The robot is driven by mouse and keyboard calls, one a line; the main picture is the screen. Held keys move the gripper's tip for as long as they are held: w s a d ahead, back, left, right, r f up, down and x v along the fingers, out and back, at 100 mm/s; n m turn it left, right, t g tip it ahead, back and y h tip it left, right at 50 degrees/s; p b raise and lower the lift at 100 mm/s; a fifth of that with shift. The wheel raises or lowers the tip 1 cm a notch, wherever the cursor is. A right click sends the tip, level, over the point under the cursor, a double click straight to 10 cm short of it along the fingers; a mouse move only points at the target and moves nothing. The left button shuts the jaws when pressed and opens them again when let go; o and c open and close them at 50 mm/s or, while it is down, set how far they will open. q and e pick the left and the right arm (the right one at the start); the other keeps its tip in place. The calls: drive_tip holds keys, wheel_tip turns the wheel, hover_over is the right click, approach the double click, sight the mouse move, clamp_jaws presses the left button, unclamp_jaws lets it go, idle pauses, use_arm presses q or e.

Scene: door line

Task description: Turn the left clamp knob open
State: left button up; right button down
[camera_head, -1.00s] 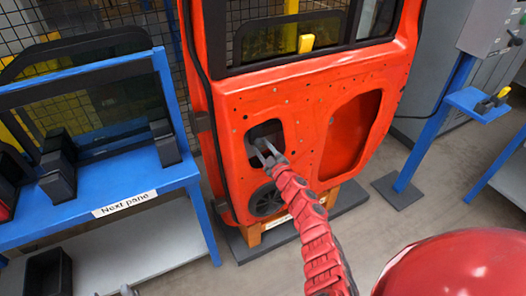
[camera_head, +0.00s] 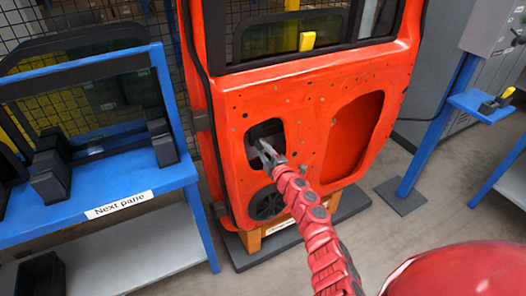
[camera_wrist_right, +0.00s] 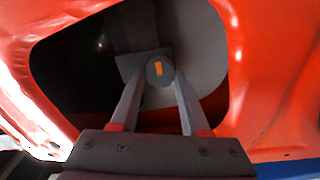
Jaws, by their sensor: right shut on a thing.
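The red door (camera_head: 300,110) stands upright in front of me. My right gripper (camera_head: 262,148) reaches into the smaller, left opening (camera_head: 266,131) in its inner panel. In the right wrist view, the gripper (camera_wrist_right: 160,78) has its two grey fingers shut on a small round grey knob, the left clamp knob (camera_wrist_right: 159,71). The knob's face carries an orange mark that stands roughly upright in that view. A grey bracket (camera_wrist_right: 128,65) shows beside the knob. The head view does not show the knob clearly. My left gripper is not in view.
A larger opening (camera_head: 352,135) lies to the right, and a round black speaker (camera_head: 266,202) below. A blue rack (camera_head: 135,200) labelled "Next pane" holds dark glass at left. A blue post (camera_head: 440,125) stands at right.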

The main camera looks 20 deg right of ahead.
idle(0.4)
drive_tip(key=shift+c, duration=1.9)
unclamp_jaws()
drive_tip(key=shift+s, duration=0.1)
drive_tip(key=shift+s+d, duration=0.15)
drive_tip(key=shift+s, duration=0.45)
drive_tip(key=s+d, duration=0.1)
drive_tip(key=s, duration=1.5)
drive_tip(key=shift+p, duration=0.45)
